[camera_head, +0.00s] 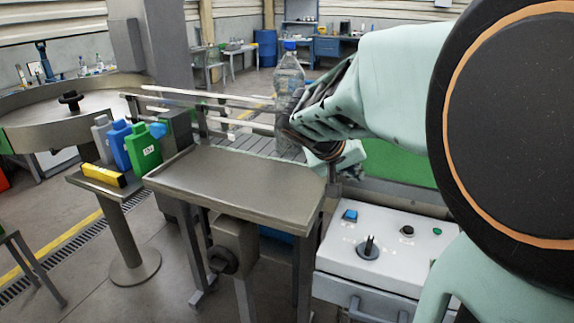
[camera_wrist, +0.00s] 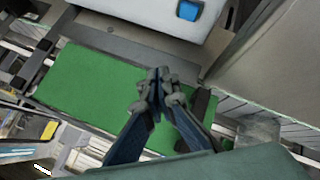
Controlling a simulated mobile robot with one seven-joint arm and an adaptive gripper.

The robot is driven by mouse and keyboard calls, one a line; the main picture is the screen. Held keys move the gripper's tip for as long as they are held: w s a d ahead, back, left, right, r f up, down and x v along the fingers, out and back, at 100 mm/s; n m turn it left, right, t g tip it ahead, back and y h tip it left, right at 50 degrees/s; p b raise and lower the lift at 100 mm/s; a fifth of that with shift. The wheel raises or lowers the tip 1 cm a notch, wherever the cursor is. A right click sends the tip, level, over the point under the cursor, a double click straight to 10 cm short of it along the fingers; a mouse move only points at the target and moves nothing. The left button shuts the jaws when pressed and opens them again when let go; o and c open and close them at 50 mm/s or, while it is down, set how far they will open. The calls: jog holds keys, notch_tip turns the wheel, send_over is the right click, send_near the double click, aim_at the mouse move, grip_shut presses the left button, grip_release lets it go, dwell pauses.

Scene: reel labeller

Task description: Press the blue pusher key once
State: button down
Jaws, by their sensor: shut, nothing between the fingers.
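The blue pusher key (camera_head: 350,215) is a small square button on the top left of the white control box (camera_head: 385,278) in the head view. It also shows at the top of the wrist view (camera_wrist: 189,10), on the pale box. My gripper (camera_wrist: 158,82) is shut and empty in the wrist view, over the green panel (camera_wrist: 95,95) and apart from the key. In the head view my wrist is above and behind the box, and my fingertips are hidden behind my own arm parts.
The control box also carries a black knob (camera_head: 368,248), a small black button (camera_head: 407,231) and a green button (camera_head: 437,231). A steel tray table (camera_head: 235,185) stands left of the box. A clear bottle (camera_head: 289,75) stands on the conveyor close to my gripper. Several coloured bottles stand further left.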

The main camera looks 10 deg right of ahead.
jog(key=b, duration=0.4)
send_over(349, 214)
notch_tip(349, 214, down, 7)
jog(key=shift+f+b, duration=0.45)
jog(key=shift+b, duration=0.3)
jog(key=shift+f, duration=0.15)
dwell(0.6)
jog(key=shift+f+b, duration=0.3)
jog(key=shift+b, duration=0.45)
